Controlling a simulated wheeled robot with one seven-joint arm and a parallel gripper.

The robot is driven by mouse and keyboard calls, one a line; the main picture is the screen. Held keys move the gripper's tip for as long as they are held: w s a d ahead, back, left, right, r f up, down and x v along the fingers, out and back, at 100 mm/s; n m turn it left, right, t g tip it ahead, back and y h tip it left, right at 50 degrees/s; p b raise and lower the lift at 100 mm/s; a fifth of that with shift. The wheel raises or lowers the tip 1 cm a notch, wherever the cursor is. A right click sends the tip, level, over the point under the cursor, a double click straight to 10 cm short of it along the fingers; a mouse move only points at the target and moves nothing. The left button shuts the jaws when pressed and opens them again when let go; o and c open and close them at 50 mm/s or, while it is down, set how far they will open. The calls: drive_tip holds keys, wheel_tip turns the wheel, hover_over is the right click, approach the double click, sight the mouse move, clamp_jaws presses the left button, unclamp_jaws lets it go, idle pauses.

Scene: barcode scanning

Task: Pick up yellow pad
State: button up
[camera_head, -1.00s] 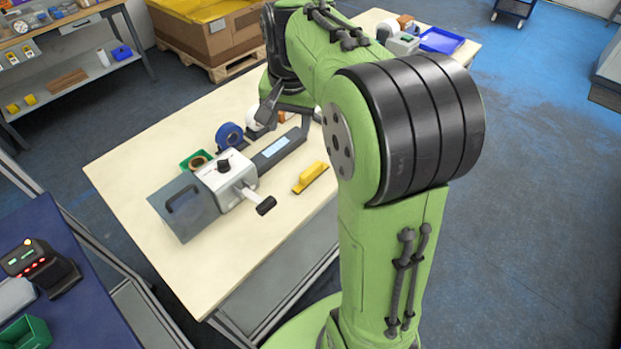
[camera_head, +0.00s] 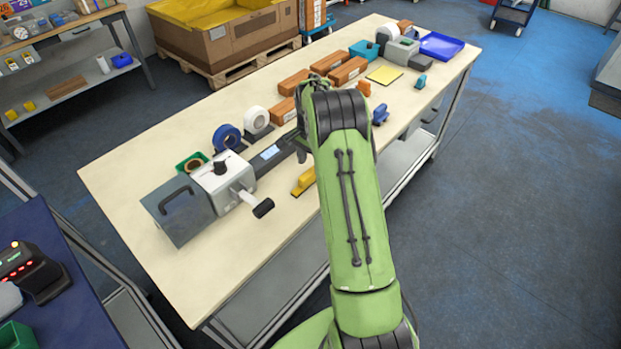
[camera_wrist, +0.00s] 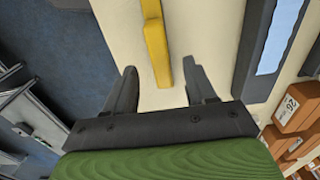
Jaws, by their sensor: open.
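A long yellow pad with a raised grip (camera_head: 303,181) lies on the table near its front edge, partly hidden by my arm. The wrist view shows this yellow piece (camera_wrist: 155,45) too, with its near end between the lines of my two fingertips. My gripper (camera_wrist: 160,75) is open with nothing between its fingers; how high it is above the pad I cannot tell. In the head view my arm mostly hides the gripper. A flat yellow square (camera_head: 384,75) lies farther back on the table.
A grey device with a black-knobbed lever (camera_head: 222,180) stands left of the pad. Blue (camera_head: 227,137) and white (camera_head: 256,120) tape rolls stand behind it. Brown boxes (camera_head: 348,70) and a blue tray (camera_head: 442,46) are farther back. The table's front left is clear.

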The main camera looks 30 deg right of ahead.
sight(310, 171)
wheel_tip(310, 171, down, 5)
drive_tip(key=shift+f, duration=0.1)
clamp_jaws()
drive_tip(key=shift+r, duration=0.2)
wheel_tip(310, 171, up, 10)
drive_tip(key=shift+p, duration=0.3)
drive_tip(key=c, duration=0.6)
unclamp_jaws()
clamp_jaws()
